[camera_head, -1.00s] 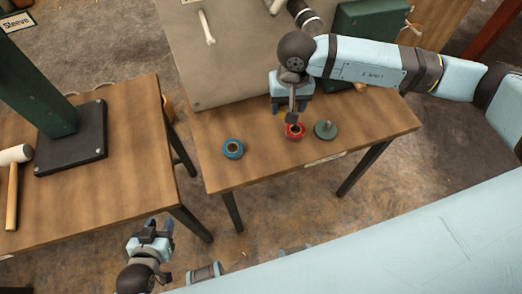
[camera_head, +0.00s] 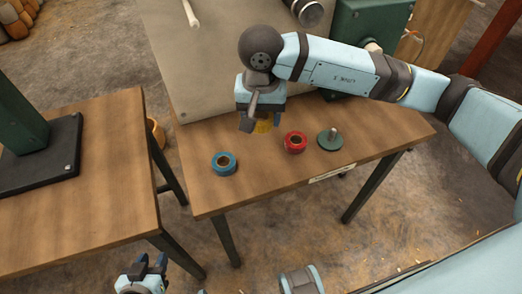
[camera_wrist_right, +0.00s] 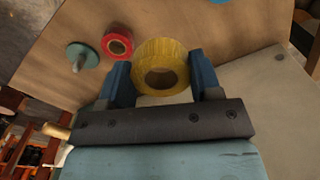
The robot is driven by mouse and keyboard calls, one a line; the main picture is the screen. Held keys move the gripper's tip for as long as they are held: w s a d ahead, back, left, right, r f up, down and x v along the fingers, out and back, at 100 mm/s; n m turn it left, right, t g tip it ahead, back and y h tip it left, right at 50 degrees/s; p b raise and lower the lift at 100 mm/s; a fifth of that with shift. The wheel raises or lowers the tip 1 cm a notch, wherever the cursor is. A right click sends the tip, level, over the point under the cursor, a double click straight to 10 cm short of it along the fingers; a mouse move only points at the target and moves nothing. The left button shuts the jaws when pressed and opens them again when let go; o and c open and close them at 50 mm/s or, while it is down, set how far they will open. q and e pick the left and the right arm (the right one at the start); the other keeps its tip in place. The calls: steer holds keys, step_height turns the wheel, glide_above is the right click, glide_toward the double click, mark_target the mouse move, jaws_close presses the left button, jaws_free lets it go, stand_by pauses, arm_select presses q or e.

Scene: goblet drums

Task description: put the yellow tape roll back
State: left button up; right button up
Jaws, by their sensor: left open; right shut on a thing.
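The yellow tape roll (camera_head: 264,126) is at my right gripper (camera_head: 255,122), over the table between the blue and red rolls. In the right wrist view the yellow tape roll (camera_wrist_right: 147,51) sits between the two blue fingers of the right gripper (camera_wrist_right: 160,85), which is shut on it. Its gap to the tabletop cannot be told. A green disc with an upright post (camera_head: 330,141) stands on the table to the right; it also shows in the wrist view (camera_wrist_right: 80,54). My left gripper (camera_head: 149,263) is open and empty, low in front of the tables.
A blue tape roll (camera_head: 224,164) and a red tape roll (camera_head: 295,142) lie on the wooden table (camera_head: 270,178). A large grey panel (camera_head: 205,60) and a green housing (camera_head: 370,35) stand behind. A second table (camera_head: 90,220) is at the left, across a gap.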

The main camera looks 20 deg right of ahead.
mark_target(261, 157)
step_height(261, 157, down, 12)
steer(key=shift+f, duration=0.2)
steer(key=shift+b, duration=0.35)
steer(key=shift+f, duration=0.25)
steer(key=o, duration=1)
steer(key=shift+r, duration=0.1)
steer(key=shift+r, duration=0.1)
